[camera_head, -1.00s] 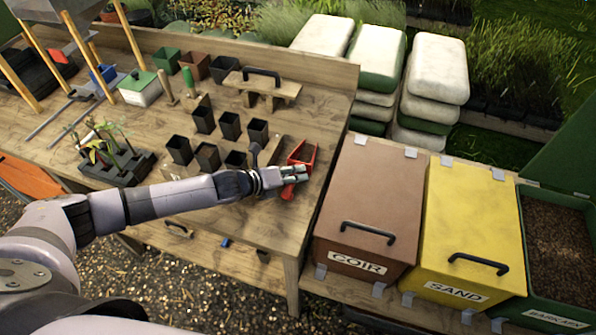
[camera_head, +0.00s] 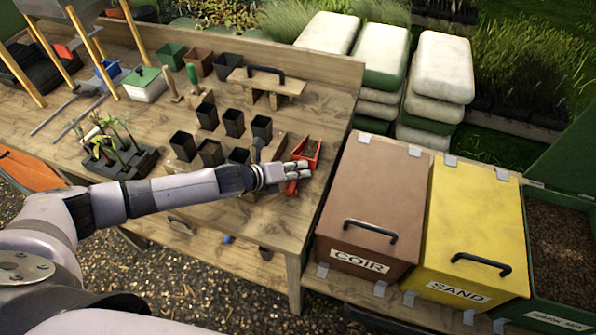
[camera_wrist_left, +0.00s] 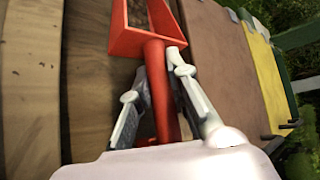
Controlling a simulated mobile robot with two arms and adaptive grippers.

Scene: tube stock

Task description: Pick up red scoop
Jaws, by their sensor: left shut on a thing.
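The red scoop (camera_head: 307,150) is at the right end of the wooden bench (camera_head: 250,215), beside the brown bin. Its open pan points away from me and its handle lies toward my arm. My left gripper (camera_head: 297,171) is shut on the handle. In the left wrist view the two fingers (camera_wrist_left: 155,90) close around the red handle, and the scoop's pan (camera_wrist_left: 140,28) sticks out beyond them. I cannot tell whether the scoop touches the bench. My right gripper is not in view.
Several black pots (camera_head: 234,122) stand just left of the scoop. A wooden tool with a black handle (camera_head: 266,82) lies behind them. The brown COIR bin (camera_head: 372,195) and yellow SAND bin (camera_head: 475,220) stand right of the bench, lids shut. A seedling tray (camera_head: 125,163) is left.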

